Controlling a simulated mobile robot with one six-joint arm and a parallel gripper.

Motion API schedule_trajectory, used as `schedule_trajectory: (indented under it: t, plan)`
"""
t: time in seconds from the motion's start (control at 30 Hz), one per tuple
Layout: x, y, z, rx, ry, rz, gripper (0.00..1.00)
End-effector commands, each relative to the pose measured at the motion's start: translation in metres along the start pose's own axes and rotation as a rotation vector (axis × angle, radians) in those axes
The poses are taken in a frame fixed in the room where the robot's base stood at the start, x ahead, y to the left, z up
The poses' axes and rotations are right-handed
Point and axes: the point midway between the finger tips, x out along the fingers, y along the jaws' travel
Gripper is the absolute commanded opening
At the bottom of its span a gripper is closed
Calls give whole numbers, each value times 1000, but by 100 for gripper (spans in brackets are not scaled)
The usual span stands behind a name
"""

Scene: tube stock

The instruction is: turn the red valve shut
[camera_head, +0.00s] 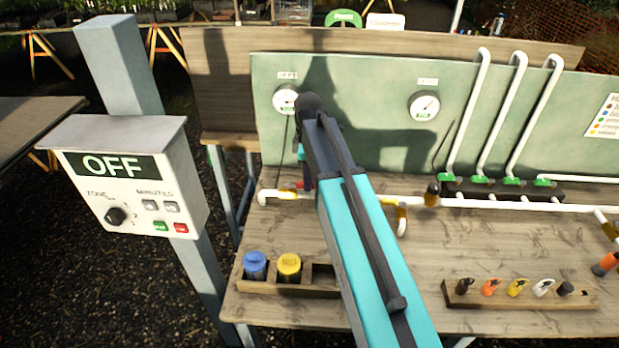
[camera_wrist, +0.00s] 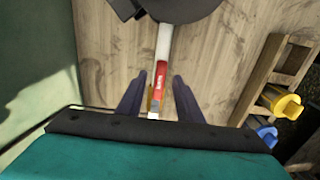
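The red valve handle (camera_wrist: 161,76) shows in the wrist view, a narrow red lever with pale lettering. It lies roughly in line with the white pipe (camera_wrist: 164,40). My gripper (camera_wrist: 160,82) has its two dark fingers apart, one on each side of the handle, with a visible gap on both sides. I cannot tell how far the fingers are above the handle. A small brass-coloured part shows beside the handle's lower end. In the head view my arm hides most of the valve and my gripper, near the left end of the white pipe (camera_head: 470,203).
A wooden rack (camera_head: 262,288) with a blue cap (camera_head: 255,263) and a yellow cap (camera_head: 289,265) stands at the bench front. A control box (camera_head: 130,180) reading OFF is left. Gauges (camera_head: 423,106) and upright pipes (camera_head: 518,100) line the back panel. A peg rack (camera_head: 525,300) sits right.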

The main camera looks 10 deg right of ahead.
Motion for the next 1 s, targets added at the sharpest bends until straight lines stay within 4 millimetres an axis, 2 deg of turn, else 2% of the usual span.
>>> schedule_trajectory:
  t: [0.2, 0.5, 0.7, 1.0]
  plan:
    - [8, 0, 0, 1, 0, -1, 33]
    - [9, 0, 1, 1, 0, 0, 33]
    - [9, 0, 1, 2, 0, 0, 0]
    - [9, 0, 2, 4, 0, -1, 0]
